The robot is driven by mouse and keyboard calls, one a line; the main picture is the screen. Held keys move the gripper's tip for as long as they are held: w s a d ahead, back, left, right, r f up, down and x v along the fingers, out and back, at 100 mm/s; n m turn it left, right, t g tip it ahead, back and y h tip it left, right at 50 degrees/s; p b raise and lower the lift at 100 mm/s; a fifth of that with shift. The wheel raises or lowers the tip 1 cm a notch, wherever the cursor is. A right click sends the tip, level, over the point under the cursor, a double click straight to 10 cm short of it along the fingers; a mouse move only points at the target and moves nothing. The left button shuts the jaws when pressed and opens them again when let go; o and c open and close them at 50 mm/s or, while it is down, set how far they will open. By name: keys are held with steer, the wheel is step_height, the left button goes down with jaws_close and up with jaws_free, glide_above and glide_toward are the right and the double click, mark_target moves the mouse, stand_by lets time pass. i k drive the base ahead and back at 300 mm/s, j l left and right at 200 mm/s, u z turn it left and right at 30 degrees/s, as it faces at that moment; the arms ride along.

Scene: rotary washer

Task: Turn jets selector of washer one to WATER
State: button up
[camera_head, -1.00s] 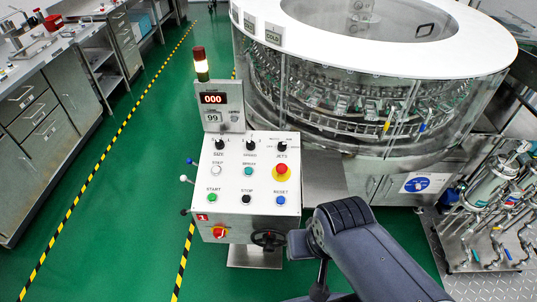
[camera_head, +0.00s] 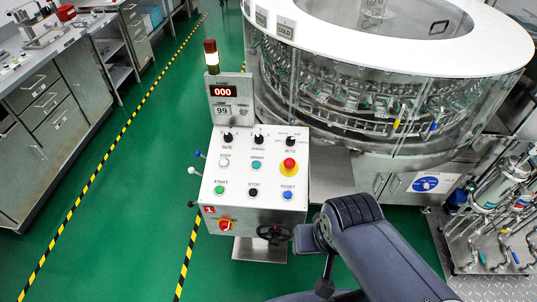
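The washer's control console (camera_head: 238,176) is a white slanted box marked with a red 1. The jets selector (camera_head: 291,143) is a black knob at the upper right of its panel, above a red button on a yellow base. Small position labels surround it; they and its pointer are too small to read surely. Two similar black knobs, SIZE (camera_head: 228,139) and SPEED (camera_head: 259,140), sit to its left. My dark arm reaches in from the lower right, in front of the console.
The round glass washer (camera_head: 385,100) stands behind the console. A lab bench (camera_head: 50,100) runs along the left. Pipework (camera_head: 495,215) stands at the right. Green floor between bench and console is clear.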

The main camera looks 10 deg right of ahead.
mark_target(290, 141)
steer(key=i+l+u, duration=0.15)
steer(key=i+l, duration=0.5)
steer(key=i, duration=0.15)
